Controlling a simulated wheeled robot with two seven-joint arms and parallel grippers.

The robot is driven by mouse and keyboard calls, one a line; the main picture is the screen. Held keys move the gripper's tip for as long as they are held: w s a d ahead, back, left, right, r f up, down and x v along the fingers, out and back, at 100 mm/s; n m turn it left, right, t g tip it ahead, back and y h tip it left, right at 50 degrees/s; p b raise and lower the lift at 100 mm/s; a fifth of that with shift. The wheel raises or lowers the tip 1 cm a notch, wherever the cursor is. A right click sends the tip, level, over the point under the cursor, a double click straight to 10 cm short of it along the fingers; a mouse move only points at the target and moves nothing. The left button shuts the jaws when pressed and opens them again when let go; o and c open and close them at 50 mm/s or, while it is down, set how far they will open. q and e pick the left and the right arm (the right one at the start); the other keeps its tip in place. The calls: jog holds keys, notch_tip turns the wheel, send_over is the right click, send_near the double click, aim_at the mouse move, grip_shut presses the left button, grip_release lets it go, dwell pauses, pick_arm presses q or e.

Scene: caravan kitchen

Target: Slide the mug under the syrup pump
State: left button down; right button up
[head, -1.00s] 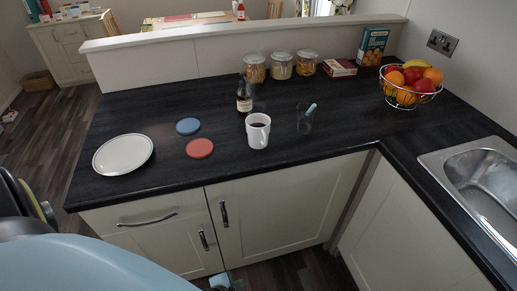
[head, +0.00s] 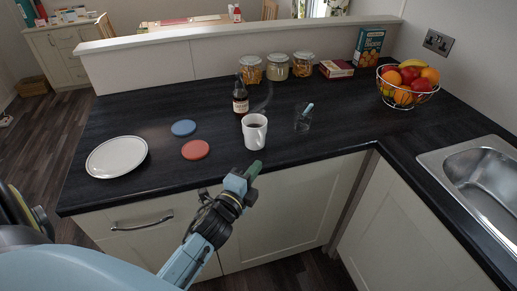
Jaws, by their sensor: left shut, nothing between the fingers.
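The white mug (head: 254,132) stands upright on the dark counter, with dark liquid in it. The brown syrup bottle (head: 240,102) with a pale label stands just behind it and slightly left. Its pump top is too small to make out clearly. My left gripper (head: 253,169) is shut and empty at the counter's front edge, just below the mug in the picture. A small gap seems to lie between its fingertips and the mug. My right gripper is not in view.
A clear glass (head: 303,123) holding a light-blue item stands right of the mug. Blue (head: 183,128) and red (head: 195,150) coasters and a white plate (head: 117,157) lie left. Jars (head: 276,68) stand behind; a fruit basket (head: 407,85) and sink (head: 480,180) are right. Counter front right of the mug is clear.

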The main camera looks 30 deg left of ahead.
aim_at(256, 136)
pick_arm(q)
jog(key=shift+w+a, duration=0.55)
jog(key=shift+w, duration=0.7)
jog(key=shift+w+a, duration=0.6)
jog(key=shift+w, duration=0.65)
jog(key=shift+w+a, duration=0.55)
jog(key=shift+w, duration=0.7)
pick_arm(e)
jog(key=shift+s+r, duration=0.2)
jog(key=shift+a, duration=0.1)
